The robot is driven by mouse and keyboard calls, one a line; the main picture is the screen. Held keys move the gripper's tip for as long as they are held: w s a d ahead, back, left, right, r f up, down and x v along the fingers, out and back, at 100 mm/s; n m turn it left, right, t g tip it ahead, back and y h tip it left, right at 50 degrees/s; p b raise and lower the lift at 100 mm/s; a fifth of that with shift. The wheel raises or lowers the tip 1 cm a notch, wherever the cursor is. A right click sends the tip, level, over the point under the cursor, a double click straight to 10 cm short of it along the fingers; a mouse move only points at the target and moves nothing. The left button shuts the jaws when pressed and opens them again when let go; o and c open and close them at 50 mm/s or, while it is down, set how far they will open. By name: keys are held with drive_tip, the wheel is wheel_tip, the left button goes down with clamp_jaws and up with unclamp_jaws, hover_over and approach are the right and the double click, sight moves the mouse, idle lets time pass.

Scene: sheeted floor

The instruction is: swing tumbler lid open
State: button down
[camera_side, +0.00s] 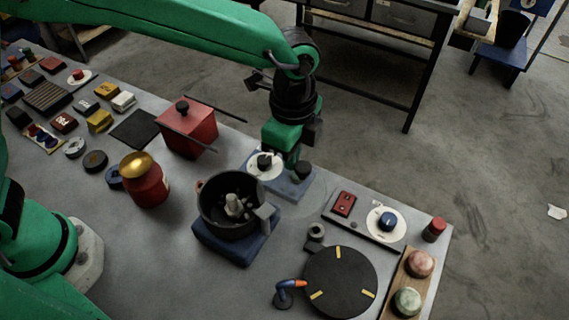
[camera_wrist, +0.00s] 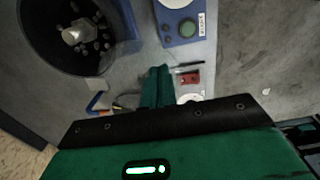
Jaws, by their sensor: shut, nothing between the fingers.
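The tumbler is a dark round drum (camera_side: 213,221) on a blue base (camera_side: 222,246), with a pale grey centre piece inside. A grey block (camera_side: 266,213) sits at its right rim. In the wrist view the drum (camera_wrist: 35,35) is at the upper left, with several small pieces around its centre. I see into the drum. A faint clear round outline shows to its right in the side view, but I cannot tell whether it is the lid. My gripper (camera_side: 291,166) is shut and empty, beyond the drum and above the blue control box (camera_side: 300,187). Its closed fingers (camera_wrist: 157,86) show in the wrist view.
A red box (camera_side: 190,135) and a red jar (camera_side: 145,186) stand left of the tumbler. A black turntable (camera_side: 340,283) is in front at the right. A panel with a red switch (camera_side: 344,204) and blue knob (camera_side: 388,221) lies right of my gripper.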

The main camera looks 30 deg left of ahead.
sight(307, 166)
drive_tip(key=shift+d, duration=0.15)
drive_tip(key=shift+d, duration=1.05)
drive_tip(key=shift+s+d, duration=0.2)
drive_tip(key=shift+d, duration=0.35)
drive_tip(key=shift+w+a, duration=0.1)
drive_tip(key=shift+a, duration=0.05)
drive_tip(key=shift+w+a, duration=0.3)
drive_tip(key=shift+a, duration=0.2)
drive_tip(key=shift+r, duration=0.1)
